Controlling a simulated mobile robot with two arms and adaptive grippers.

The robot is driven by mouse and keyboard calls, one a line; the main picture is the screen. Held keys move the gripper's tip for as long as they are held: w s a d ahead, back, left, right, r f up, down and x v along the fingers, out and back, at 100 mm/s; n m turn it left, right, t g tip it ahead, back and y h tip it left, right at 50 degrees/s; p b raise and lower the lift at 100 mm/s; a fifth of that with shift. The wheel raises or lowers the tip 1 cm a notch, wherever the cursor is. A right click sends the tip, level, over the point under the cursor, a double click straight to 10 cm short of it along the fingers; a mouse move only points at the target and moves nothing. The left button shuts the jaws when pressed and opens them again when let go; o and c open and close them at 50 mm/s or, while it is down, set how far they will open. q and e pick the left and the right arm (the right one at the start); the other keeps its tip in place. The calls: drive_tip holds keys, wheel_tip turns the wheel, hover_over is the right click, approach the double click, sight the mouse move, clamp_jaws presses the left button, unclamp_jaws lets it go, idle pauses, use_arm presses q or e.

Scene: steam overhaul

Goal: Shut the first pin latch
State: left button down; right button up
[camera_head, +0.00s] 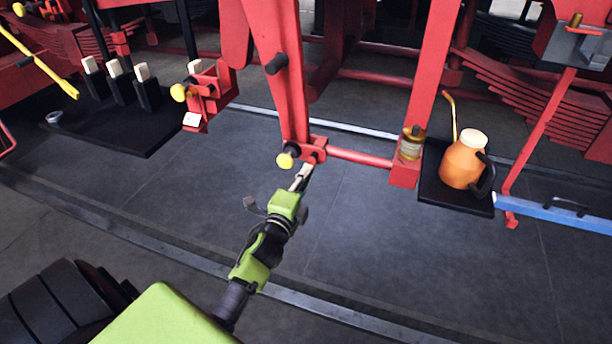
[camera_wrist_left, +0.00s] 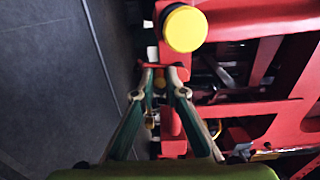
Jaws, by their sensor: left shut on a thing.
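A pin latch with a round yellow knob (camera_head: 285,160) sits on a red bracket (camera_head: 315,152) at the lower end of a slanted red bar. The knob is large at the top of the left wrist view (camera_wrist_left: 184,28). My left gripper (camera_head: 302,178) is just below and right of the knob, touching or nearly touching the bracket. In the left wrist view its fingertips (camera_wrist_left: 160,78) come close together at a small red part (camera_wrist_left: 152,65) below the knob. The gripper is shut on that part, which the fingers mostly hide. My right gripper is not in view.
A second yellow knob (camera_head: 180,92) is on another red bracket at upper left. A red rod (camera_head: 360,158) runs right to a red post. An orange oil can (camera_head: 462,160) stands on a black tray (camera_head: 455,198). A blue bar (camera_head: 560,214) is at right. The floor below is clear.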

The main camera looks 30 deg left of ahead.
use_arm(q)
drive_tip(key=shift+s+a+r, duration=0.1)
drive_tip(key=shift+a+r, duration=0.1)
drive_tip(key=shift+a, duration=0.35)
drive_tip(key=shift+s+a+r+p, duration=0.1)
drive_tip(key=shift+a+r+p, duration=0.4)
drive_tip(key=shift+p, duration=0.1)
